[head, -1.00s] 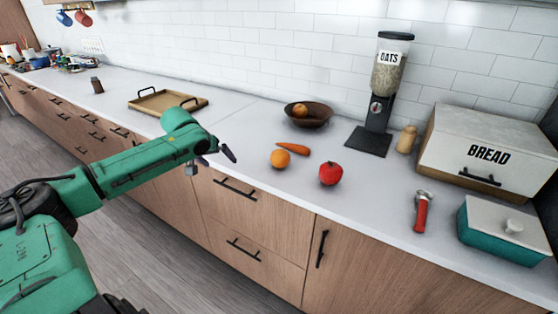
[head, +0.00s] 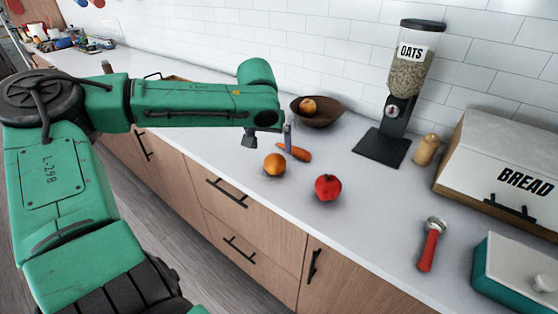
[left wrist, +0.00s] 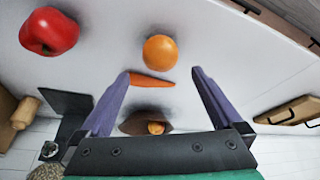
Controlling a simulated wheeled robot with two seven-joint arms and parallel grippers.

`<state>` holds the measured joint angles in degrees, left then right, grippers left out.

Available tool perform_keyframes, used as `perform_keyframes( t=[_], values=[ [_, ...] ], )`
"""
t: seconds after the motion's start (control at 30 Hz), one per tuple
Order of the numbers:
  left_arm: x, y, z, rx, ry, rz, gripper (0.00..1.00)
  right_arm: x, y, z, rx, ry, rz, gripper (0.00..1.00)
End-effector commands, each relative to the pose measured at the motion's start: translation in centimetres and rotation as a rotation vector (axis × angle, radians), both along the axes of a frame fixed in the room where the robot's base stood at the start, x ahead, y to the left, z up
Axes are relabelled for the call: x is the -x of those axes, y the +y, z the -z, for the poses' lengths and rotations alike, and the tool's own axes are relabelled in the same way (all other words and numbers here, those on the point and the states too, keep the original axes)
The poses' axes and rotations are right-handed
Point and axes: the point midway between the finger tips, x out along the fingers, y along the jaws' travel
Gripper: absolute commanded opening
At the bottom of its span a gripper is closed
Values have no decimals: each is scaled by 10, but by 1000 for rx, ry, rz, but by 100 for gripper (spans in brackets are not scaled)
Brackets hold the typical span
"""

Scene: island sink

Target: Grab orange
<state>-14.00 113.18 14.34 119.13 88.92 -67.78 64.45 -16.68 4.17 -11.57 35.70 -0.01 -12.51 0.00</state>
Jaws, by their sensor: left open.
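The orange (head: 274,163) rests on the white countertop near its front edge, with a red apple-like fruit (head: 328,187) to its right and a carrot (head: 294,151) behind it. My left gripper (head: 270,138) is above the counter, just behind the orange and near the carrot. In the left wrist view the orange (left wrist: 160,51) lies beyond the open fingertips (left wrist: 162,73), roughly centred between them and apart from them. The carrot (left wrist: 152,80) shows between the fingers. Nothing is held. My right gripper is not in view.
A brown bowl (head: 317,116) holding a round orange-coloured fruit stands at the back.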

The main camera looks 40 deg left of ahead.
Motion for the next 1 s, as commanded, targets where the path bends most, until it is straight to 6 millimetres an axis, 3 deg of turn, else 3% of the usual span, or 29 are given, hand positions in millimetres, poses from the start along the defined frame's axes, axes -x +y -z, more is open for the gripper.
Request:
perform_keyframes(
  t=[0.1, 0.17, 0.5, 0.8, 0.87, 1.0],
  values=[
    [-10, 6, 30, -2, 7, -1, 100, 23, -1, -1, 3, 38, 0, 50],
    [-14, 8, 40, -2, 4, -1, 100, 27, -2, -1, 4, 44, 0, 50],
    [-32, 17, 87, -3, 5, -1, 100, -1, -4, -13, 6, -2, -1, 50],
    [-37, 18, 97, 0, -2, 0, 100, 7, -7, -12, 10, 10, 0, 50],
    [-37, 18, 97, 0, -1, 0, 81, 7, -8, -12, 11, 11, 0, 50],
    [-37, 18, 97, 0, -1, 0, 27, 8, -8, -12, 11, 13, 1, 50]
  ],
)
